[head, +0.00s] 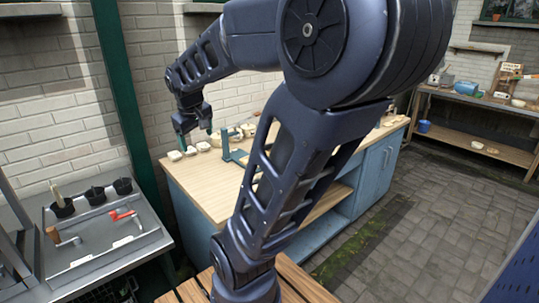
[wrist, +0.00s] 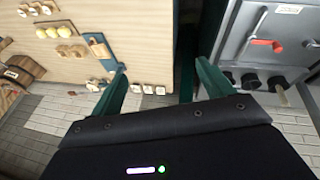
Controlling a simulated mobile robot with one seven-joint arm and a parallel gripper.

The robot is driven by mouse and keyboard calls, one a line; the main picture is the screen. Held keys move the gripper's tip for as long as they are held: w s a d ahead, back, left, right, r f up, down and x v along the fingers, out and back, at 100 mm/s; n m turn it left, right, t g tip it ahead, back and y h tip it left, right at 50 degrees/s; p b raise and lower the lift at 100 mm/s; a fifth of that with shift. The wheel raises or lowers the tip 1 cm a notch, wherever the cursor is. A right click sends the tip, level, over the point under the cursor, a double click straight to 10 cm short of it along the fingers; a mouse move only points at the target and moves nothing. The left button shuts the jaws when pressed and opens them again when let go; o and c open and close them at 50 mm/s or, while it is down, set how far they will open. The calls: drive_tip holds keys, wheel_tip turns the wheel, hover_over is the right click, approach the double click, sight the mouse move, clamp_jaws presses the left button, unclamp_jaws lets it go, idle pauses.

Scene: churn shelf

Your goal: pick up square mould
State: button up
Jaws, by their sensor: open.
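My gripper (head: 195,138) is open and empty above the near left end of the wooden counter. Several small pale square pieces (wrist: 148,89) lie in a row at the counter edge, beside the left finger. They also show below my gripper in the head view (head: 174,155). A square wooden piece (wrist: 97,46) lies by a blue frame further in. I cannot tell for sure which of these is the square mould.
The blue stand (head: 235,155) rises from the wooden counter (head: 205,188). Round yellowish pieces (wrist: 46,32) lie further along it. A grey sink unit (head: 95,240) with black pots and a red-handled tap is at left. Brick wall stands behind; paved floor is clear at right.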

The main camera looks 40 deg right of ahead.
drive_tip(key=w+d+f+n+g+h, duration=0.1)
drive_tip(key=w+d+f+n+h, duration=0.2)
drive_tip(key=w+d, duration=0.8)
drive_tip(key=w+d+f+n+g+h, duration=0.15)
drive_tip(key=w+d+f+n, duration=0.25)
drive_tip(key=w+d, duration=0.6)
drive_tip(key=w+d+f+n+h, duration=0.1)
drive_tip(key=w+d+f+n, duration=0.1)
drive_tip(key=d+f, duration=0.7)
drive_tip(key=w+d+f+n+g, duration=0.1)
drive_tip(key=d+f+n, duration=0.3)
drive_tip(key=d+f, duration=0.5)
drive_tip(key=w+d+f+n+h, duration=0.1)
drive_tip(key=w+d+f+n, duration=0.2)
drive_tip(key=d+f, duration=0.6)
drive_tip(key=shift+w+d+f+h, duration=0.1)
drive_tip(key=shift+d+h, duration=0.1)
drive_tip(key=shift+d, duration=1.55)
drive_tip(key=shift+w+d+f+h, duration=0.1)
drive_tip(key=shift+d+h, duration=0.05)
drive_tip(key=shift+d, duration=1.55)
drive_tip(key=c, duration=1.1)
